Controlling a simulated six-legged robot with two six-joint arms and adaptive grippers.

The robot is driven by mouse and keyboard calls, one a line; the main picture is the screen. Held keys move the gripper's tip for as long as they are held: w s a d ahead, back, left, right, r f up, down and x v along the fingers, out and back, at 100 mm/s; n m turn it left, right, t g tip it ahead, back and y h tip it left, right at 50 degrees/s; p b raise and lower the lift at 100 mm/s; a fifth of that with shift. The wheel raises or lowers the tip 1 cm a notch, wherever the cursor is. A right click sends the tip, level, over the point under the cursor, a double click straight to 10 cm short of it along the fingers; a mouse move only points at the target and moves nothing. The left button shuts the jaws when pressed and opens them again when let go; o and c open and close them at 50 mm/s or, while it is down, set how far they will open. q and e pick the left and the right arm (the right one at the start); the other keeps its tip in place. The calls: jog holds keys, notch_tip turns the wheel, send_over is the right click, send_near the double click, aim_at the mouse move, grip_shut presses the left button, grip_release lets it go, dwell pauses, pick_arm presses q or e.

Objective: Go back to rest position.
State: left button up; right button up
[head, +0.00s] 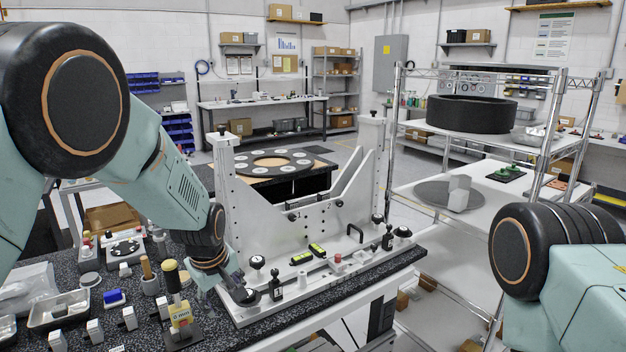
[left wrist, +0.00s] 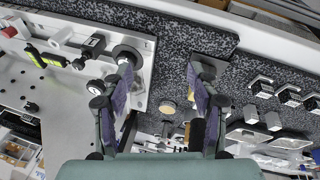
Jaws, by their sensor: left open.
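My left arm comes in from the left in the head view, and its gripper (head: 226,284) is low over the dark speckled bench, at the front left corner of the white mirror fixture (head: 262,222). In the left wrist view the two fingers of this gripper (left wrist: 160,84) are spread, with nothing held between them. The left finger is close to a dark round knob on the fixture's corner (left wrist: 141,88); I cannot tell whether they touch. My right arm shows only in part at the right edge of the head view, and its gripper is out of view.
A yellow-handled tool (head: 180,312) stands just left of the gripper. A wire-frame cart (head: 475,213) stands to the right.

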pick_arm(q)
jog(key=s+a+f+m+b, duration=0.2)
jog(key=s+f+m+b, duration=0.25)
jog(key=s+f, duration=0.9)
jog(key=s+a+f+m+b, duration=0.2)
jog(key=s+f+m+b, duration=0.3)
jog(key=s+f, duration=0.8)
jog(key=s+f+g+b, duration=0.3)
jog(key=s+f+b, duration=0.6)
jog(key=s+f, duration=0.4)
jog(key=s, duration=0.3)
jog(key=shift+a+f+n+g, duration=0.15)
jog(key=shift+n+g, duration=0.2)
jog(key=shift+g, duration=0.05)
jog(key=shift+w, duration=0.1)
jog(key=shift+w, duration=0.1)
jog(key=shift+d, duration=0.2)
jog(key=shift+w, duration=0.1)
